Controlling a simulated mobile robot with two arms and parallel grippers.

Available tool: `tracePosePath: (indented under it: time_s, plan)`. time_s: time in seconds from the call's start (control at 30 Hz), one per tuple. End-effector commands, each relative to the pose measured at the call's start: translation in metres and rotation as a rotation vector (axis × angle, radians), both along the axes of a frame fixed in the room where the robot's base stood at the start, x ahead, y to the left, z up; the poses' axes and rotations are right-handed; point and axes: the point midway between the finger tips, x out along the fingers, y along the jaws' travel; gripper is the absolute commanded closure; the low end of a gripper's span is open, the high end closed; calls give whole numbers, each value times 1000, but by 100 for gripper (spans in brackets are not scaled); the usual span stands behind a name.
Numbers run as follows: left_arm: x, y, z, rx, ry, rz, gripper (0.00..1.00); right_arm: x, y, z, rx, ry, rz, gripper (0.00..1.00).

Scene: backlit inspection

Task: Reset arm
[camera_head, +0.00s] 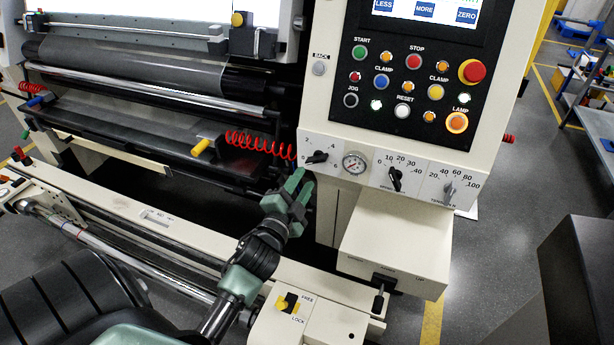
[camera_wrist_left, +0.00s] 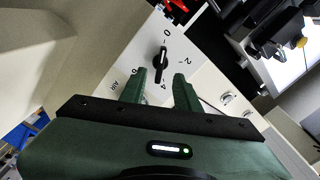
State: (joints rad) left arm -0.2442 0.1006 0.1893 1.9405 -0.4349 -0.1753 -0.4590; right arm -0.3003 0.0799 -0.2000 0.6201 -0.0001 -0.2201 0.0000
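My left gripper (camera_head: 302,181) reaches up from below to the front of the white control panel. Its fingers stand apart with nothing between them, and they also show in the left wrist view (camera_wrist_left: 160,82). Just beyond the fingertips is a black rotary knob (camera_head: 317,157) on a numbered dial. In the wrist view the knob (camera_wrist_left: 161,60) lies ahead of the gap between the fingers, seemingly clear of them. My right gripper is in neither view.
A round gauge (camera_head: 355,163) and two more knobs (camera_head: 396,179) (camera_head: 449,191) sit right of the dial. Above is a button panel (camera_head: 407,85) under a screen. A coiled red hose (camera_head: 258,145) and rollers lie left. A white box (camera_head: 395,240) juts out below the panel.

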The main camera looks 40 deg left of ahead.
Motion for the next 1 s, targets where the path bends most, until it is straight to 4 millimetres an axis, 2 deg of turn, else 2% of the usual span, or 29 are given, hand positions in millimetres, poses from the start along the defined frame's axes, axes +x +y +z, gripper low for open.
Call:
tracePosePath:
  time_s: [0.57, 0.67, 0.77, 0.83, 1.0]
  plan:
    - [-3, -1, 0, -1, 2, 1, 68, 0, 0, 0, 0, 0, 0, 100]
    - [-7, -3, -6, -39, 30, 10, 68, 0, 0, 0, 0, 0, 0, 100]
    - [-21, -11, -24, -152, 118, 40, 68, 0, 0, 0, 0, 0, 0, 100]
    - [-40, -23, -44, -273, 221, 74, 68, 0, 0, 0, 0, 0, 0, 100]
    - [-106, -67, -92, -562, 512, 162, 68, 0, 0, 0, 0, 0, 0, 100]
